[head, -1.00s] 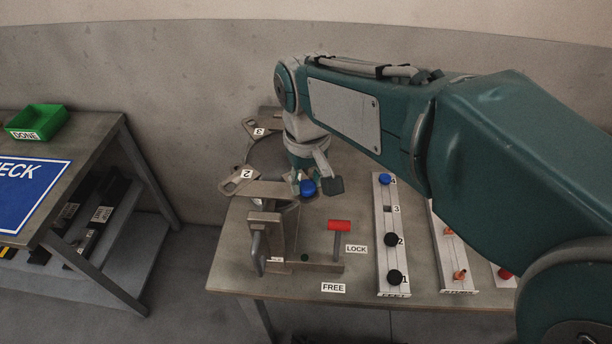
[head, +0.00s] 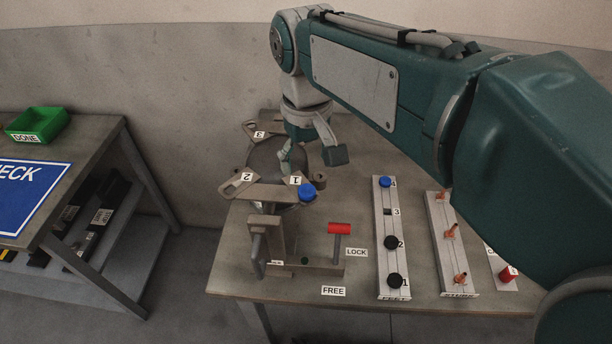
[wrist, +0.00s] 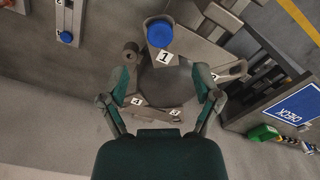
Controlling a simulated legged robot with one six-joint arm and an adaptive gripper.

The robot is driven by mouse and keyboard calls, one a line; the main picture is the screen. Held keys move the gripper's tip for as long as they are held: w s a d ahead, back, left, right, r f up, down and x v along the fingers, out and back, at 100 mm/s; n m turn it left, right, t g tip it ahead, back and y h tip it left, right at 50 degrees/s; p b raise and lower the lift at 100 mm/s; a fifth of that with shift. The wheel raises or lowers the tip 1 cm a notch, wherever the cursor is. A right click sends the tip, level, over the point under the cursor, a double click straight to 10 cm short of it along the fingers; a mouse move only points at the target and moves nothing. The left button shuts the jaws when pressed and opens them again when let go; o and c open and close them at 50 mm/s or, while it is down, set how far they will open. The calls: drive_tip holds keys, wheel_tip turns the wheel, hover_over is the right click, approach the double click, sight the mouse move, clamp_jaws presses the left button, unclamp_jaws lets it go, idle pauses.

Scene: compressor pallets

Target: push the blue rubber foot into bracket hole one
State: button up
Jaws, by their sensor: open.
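A blue rubber foot (head: 306,192) sits at the outer end of the bracket arm labelled 1 (head: 295,181). In the wrist view the foot (wrist: 159,33) covers the end of that arm (wrist: 163,66), so the hole is hidden. I cannot tell how deep the foot sits. My gripper (head: 311,156) is open and empty, above and behind the foot and apart from it. In the wrist view its fingers (wrist: 162,82) are spread over the bracket ring, with the foot beyond them.
A second blue foot (head: 385,182) stands at position 4 of a rail (head: 381,219) with black feet. A red-handled lever (head: 339,228) stands by the LOCK label, beside the clamp (head: 284,235). A rail with orange pieces (head: 446,235) is further right. A green DONE bin (head: 37,124) is on the left table.

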sight(307, 189)
wheel_tip(307, 189, up, 6)
drive_tip(key=shift+f, duration=0.2)
idle(0.4)
drive_tip(key=s+d+f+m+t, duration=0.2)
drive_tip(key=s+d+f+m, duration=0.1)
drive_tip(key=d, duration=0.6)
drive_tip(key=s+d+f+m+t, duration=0.3)
drive_tip(key=s+d+f, duration=0.3)
drive_tip(key=d, duration=0.4)
drive_tip(key=shift+s+f+t, duration=0.3)
drive_tip(key=shift+s, duration=0.25)
drive_tip(key=shift+a, duration=0.1)
